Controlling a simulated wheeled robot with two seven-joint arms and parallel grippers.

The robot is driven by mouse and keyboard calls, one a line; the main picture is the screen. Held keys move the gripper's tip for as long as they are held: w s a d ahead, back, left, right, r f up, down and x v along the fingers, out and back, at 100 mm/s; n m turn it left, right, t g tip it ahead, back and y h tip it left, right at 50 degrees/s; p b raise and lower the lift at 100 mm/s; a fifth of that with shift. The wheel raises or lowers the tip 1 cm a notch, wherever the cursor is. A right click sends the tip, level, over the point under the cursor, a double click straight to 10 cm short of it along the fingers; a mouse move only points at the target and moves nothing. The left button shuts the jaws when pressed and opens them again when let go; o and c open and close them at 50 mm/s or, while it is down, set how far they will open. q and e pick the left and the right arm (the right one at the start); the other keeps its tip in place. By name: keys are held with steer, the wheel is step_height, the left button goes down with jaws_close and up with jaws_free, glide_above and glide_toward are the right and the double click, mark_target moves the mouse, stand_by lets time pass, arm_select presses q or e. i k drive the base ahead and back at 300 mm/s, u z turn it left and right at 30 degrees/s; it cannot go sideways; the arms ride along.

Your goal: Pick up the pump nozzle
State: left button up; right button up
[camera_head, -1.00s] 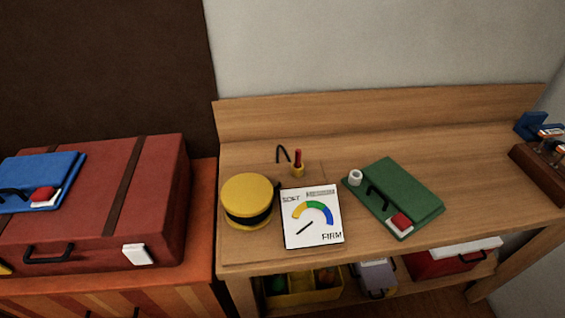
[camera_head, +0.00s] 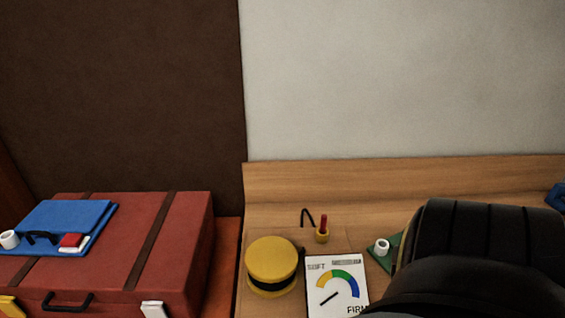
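A small red upright piece in a yellow holder (camera_head: 323,231), which looks like the pump nozzle, stands on the wooden bench near its back. A thin black curved hose (camera_head: 307,217) rises just left of it. A round yellow pump (camera_head: 271,262) with a black band sits in front and to the left. A white gauge card (camera_head: 337,284) marked SOFT and FIRM lies in front of the nozzle. A large black part of my arm covers the lower right of the view. Neither gripper shows, and nothing touches the nozzle.
A red suitcase (camera_head: 107,260) stands at the left with a blue folded item (camera_head: 62,222) on top. A green item (camera_head: 387,257) with a white cylinder (camera_head: 382,246) is mostly hidden behind my arm. The bench's back board (camera_head: 400,180) runs behind the nozzle.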

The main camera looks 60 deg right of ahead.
mark_target(324, 218)
steer(key=u, duration=0.05)
steer(key=k, duration=0.85)
steer(key=z, duration=1.25)
steer(key=i, duration=0.2)
